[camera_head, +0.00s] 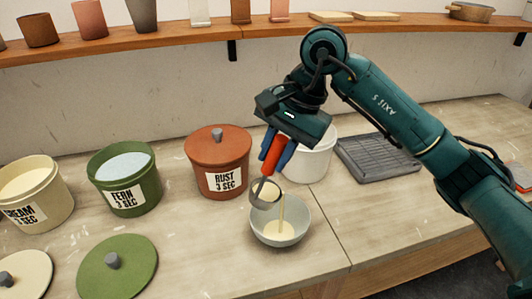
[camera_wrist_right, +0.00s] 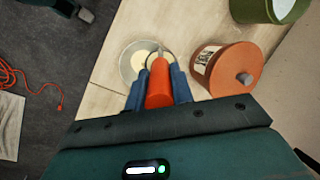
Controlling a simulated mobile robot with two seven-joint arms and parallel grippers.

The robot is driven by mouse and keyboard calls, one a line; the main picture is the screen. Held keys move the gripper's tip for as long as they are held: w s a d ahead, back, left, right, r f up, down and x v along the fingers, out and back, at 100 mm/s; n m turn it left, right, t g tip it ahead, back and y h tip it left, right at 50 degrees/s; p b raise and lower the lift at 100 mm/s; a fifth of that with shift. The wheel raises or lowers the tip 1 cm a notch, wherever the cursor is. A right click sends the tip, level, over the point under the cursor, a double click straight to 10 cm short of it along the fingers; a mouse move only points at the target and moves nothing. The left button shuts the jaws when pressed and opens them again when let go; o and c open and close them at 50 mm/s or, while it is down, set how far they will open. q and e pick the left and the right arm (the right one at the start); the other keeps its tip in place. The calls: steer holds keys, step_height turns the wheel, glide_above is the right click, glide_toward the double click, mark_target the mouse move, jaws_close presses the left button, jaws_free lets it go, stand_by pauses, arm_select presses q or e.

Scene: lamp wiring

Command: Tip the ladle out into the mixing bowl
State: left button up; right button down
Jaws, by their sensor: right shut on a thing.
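My right gripper (camera_head: 274,156) is shut on the red-orange handle of the ladle (camera_head: 265,191). The handle also shows between the blue fingers in the wrist view (camera_wrist_right: 159,88). The ladle's metal cup is tilted over the left rim of the mixing bowl (camera_head: 262,235). A thin cream stream falls from the cup into the pale grey bowl, where a cream pool lies at the bottom. The bowl also shows beyond the fingers in the wrist view (camera_wrist_right: 127,66). My left gripper is not in view.
An open cream pot (camera_head: 45,212), an open green pot (camera_head: 128,205) and a lidded rust pot (camera_head: 215,180) stand to the left. A green lid (camera_head: 112,277) lies in front. A white container (camera_head: 318,160) and a grey ribbed tray (camera_head: 378,160) are behind the bowl.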

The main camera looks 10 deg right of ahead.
arm_select(q)
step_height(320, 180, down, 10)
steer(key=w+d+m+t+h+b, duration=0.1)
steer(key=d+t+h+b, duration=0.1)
steer(key=b, duration=2.5)
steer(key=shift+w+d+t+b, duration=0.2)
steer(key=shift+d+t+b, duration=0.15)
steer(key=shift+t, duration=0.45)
arm_select(e)
steer(key=s+d+f+t+y, duration=0.3)
steer(key=d+f+y, duration=0.7)
steer(key=d+y, duration=0.2)
steer(key=shift+d+y, duration=0.4)
steer(key=shift+d, duration=0.1)
